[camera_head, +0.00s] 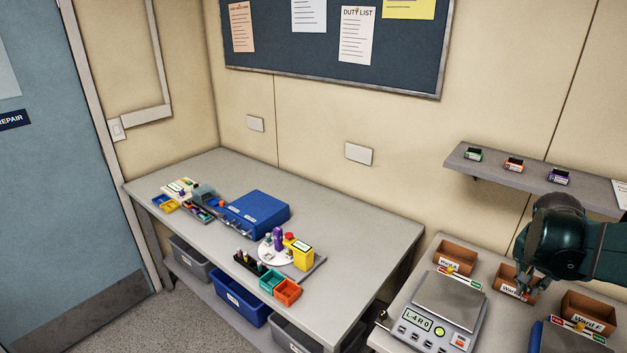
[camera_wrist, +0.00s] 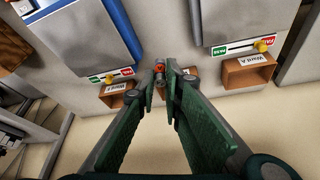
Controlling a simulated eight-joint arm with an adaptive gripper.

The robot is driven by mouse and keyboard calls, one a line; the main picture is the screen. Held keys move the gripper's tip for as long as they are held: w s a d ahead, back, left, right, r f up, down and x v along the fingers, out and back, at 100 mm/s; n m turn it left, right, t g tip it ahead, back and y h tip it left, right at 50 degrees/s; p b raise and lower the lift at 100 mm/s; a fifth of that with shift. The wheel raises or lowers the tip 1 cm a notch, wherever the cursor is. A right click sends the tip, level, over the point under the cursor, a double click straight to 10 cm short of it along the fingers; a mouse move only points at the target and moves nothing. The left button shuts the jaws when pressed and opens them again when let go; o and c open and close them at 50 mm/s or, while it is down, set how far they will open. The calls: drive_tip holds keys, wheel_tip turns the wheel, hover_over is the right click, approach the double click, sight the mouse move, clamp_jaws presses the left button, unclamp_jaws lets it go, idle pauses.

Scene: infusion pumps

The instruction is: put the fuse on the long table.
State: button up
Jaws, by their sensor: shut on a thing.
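My gripper (camera_head: 527,288) is above the smaller right-hand table, beside the middle brown ward bin (camera_head: 503,279) in the head view. In the wrist view, my gripper (camera_wrist: 165,82) has its fingertips close together on a small cylinder with a reddish end, which looks like the fuse (camera_wrist: 159,69). The fuse cannot be made out in the head view. The long table (camera_head: 362,228) is the grey one at left and centre, well to the left of my gripper.
A blue case (camera_head: 258,214), a round white tray and teal and orange bins (camera_head: 288,291) stand on the long table. Its right end and back edge have free room. A scale (camera_head: 437,308), brown bins and a wall shelf (camera_head: 530,170) are near my gripper.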

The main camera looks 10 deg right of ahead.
drive_tip(key=w+a+r+n+t+y+p, duration=0.15)
drive_tip(key=w+a+n+p, duration=0.3)
drive_tip(key=w+a, duration=2.6)
drive_tip(key=w+a+f+n+y+p, duration=0.1)
drive_tip(key=w+a+n+p, duration=0.1)
drive_tip(key=a, duration=2.1)
drive_tip(key=w+a+f+n+p, duration=0.1)
drive_tip(key=w+a+n+p, duration=0.15)
drive_tip(key=a, duration=1.95)
drive_tip(key=shift+t, duration=0.45)
drive_tip(key=shift+s+a+f+b, duration=0.1)
drive_tip(key=shift+s+f+b, duration=0.05)
drive_tip(key=shift+f, duration=0.65)
drive_tip(key=shift+s+a+f+b, duration=0.1)
drive_tip(key=shift+s+f+b, duration=0.1)
drive_tip(key=shift+f, duration=0.55)
drive_tip(key=shift+s+f+b, duration=0.1)
drive_tip(key=shift+f+b, duration=0.05)
drive_tip(key=shift+f, duration=0.65)
drive_tip(key=shift+f, duration=0.1)
drive_tip(key=shift+f, duration=3.05)
